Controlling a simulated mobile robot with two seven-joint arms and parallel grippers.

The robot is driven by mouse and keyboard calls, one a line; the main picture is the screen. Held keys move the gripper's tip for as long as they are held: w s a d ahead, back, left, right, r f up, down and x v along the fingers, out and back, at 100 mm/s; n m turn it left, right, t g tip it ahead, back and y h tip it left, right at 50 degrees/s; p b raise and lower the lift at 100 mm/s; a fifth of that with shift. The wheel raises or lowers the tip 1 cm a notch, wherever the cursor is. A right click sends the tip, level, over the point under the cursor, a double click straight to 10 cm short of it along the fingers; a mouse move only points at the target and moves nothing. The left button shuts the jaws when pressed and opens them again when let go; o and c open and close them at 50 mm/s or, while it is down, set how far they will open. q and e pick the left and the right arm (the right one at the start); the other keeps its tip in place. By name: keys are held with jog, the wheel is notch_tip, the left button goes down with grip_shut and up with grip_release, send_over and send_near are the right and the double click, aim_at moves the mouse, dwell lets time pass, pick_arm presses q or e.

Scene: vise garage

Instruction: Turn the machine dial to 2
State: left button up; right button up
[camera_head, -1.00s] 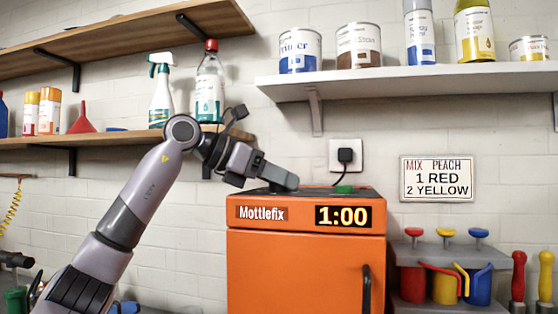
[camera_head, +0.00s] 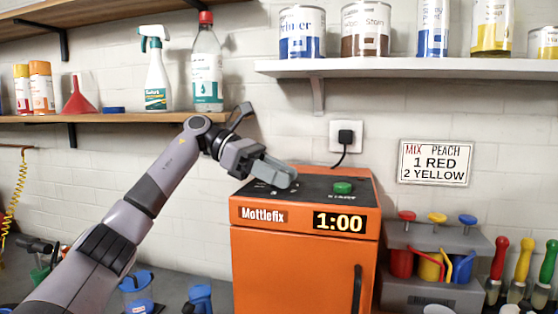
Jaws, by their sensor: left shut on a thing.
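The orange Mottlefix machine (camera_head: 300,265) stands in the middle of the view, with a dark top panel (camera_head: 318,189). Its display (camera_head: 339,222) reads 1:00. A green button (camera_head: 343,187) sits on the right of the top panel. My left gripper (camera_head: 288,182) reaches in from the left, over the left part of the panel, with its fingers shut. The dial is hidden behind the fingers; only some pale markings (camera_head: 262,186) show beside them. My right gripper is not in view.
A wall shelf with paint cans (camera_head: 365,30) hangs above the machine. A wooden shelf at left holds a spray bottle (camera_head: 157,75) and a clear bottle (camera_head: 206,65). A grey rack with coloured cups (camera_head: 430,264) stands to the right. A plug (camera_head: 345,136) is behind the machine.

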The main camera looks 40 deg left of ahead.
pick_arm(q)
jog(key=shift+g, duration=0.3)
jog(key=o, duration=1)
jog(key=shift+r+p, duration=1.8)
jog(key=shift+r, duration=8.15)
jog(key=shift+c, duration=0.2)
